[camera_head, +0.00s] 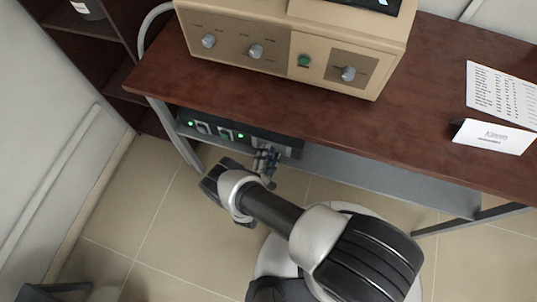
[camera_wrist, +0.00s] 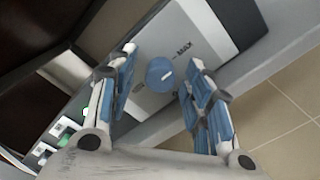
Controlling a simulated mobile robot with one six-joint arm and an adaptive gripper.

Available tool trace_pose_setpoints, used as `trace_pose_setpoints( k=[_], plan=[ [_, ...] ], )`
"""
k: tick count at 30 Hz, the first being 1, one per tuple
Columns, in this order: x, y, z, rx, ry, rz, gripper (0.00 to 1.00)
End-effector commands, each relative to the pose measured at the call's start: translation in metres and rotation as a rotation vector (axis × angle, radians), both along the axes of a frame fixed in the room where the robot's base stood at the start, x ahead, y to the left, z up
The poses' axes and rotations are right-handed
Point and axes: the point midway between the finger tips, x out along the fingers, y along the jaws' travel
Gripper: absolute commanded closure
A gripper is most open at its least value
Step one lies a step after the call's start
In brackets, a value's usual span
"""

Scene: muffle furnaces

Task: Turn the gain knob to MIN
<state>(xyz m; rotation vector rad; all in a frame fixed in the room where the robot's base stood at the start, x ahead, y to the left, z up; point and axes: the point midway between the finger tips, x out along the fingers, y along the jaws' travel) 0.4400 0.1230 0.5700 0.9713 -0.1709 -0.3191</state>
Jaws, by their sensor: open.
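A round blue knob (camera_wrist: 160,75) with a short white pointer line sits on a light grey panel (camera_wrist: 178,38) in the wrist view. The word MAX is printed beside it; no MIN label is readable. My gripper (camera_wrist: 164,57) is open, with one finger on each side of the knob. A gap shows between the knob and each finger; I cannot tell the depth of the fingertips. In the head view my gripper (camera_head: 266,158) is at the right part of the box under the table, and the knob cannot be made out there.
The under-table box (camera_head: 222,134) carries green lights and switches. Above is a wooden tabletop (camera_head: 440,110) with a beige instrument (camera_head: 275,58) bearing grey knobs.

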Motion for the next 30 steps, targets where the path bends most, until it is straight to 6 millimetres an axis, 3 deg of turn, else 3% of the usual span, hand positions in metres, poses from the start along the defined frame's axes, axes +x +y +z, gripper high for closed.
trace_pose_setpoints(
  k=[2, 21, 30],
  plan=[
    [-0.0001, 0.0001, 0.0001, 0.0, 0.0, 0.0, 0.54],
    [-0.0003, 0.0, -0.0001, 0.0, 0.0, 0.0, 0.97],
    [-0.0004, 0.0001, -0.0001, -0.027, 0.01, 0.0, 0.99]
  ],
)
